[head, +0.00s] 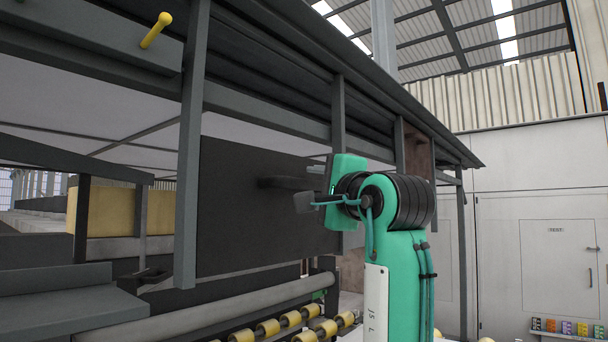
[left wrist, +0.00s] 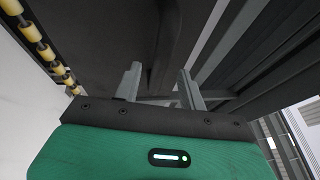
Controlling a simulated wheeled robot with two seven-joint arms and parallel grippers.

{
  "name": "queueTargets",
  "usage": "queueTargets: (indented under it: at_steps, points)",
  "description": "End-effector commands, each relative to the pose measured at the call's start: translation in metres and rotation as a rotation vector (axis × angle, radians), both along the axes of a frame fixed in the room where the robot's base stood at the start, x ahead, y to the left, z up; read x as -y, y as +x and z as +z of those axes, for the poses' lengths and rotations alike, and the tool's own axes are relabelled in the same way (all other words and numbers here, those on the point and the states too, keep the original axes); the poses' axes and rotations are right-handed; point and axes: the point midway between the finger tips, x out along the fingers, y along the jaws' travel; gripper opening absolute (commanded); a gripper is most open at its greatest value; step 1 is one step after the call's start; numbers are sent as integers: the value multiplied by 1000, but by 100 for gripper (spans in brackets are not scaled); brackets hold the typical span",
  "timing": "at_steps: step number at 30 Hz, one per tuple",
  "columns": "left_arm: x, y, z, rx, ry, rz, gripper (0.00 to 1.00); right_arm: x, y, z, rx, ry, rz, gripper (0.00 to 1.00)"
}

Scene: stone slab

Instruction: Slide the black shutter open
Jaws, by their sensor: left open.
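The black shutter (head: 232,212) is a flat dark panel under the slanted roof frame in the head view. A dark bar-like handle (head: 283,183) stands out from its right part. It also shows as a dark bar (left wrist: 168,50) in the left wrist view. My left gripper (head: 318,180) is at the right end of the handle, pointing at the panel. In the left wrist view its two grey fingers (left wrist: 160,80) are apart, with the handle appearing between them. I cannot tell whether they touch it. My right gripper is not in view.
A grey upright post (head: 190,150) crosses the shutter's left side. Yellow rollers (head: 268,328) and a long grey bar (head: 200,308) run below. A yellow peg (head: 156,30) sticks out at upper left. A pale wall (head: 540,190) stands at the right.

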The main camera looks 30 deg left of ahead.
Motion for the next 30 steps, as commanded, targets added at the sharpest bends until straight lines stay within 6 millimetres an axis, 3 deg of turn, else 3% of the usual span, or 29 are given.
queueTargets:
  at_steps: [3, 9, 20, 26, 30]
  points:
    - [-19, 10, 6, -2, 0, 2, 41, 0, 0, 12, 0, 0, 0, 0]
    - [-37, 19, 8, -1, 0, 0, 41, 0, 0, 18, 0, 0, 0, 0]
    - [-40, 22, 8, 0, 1, -2, 41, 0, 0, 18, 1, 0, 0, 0]
    - [-40, 21, 8, 0, 0, -2, 2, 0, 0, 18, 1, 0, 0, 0]
    - [-40, 21, 8, 0, 0, -2, 0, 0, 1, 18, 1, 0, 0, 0]
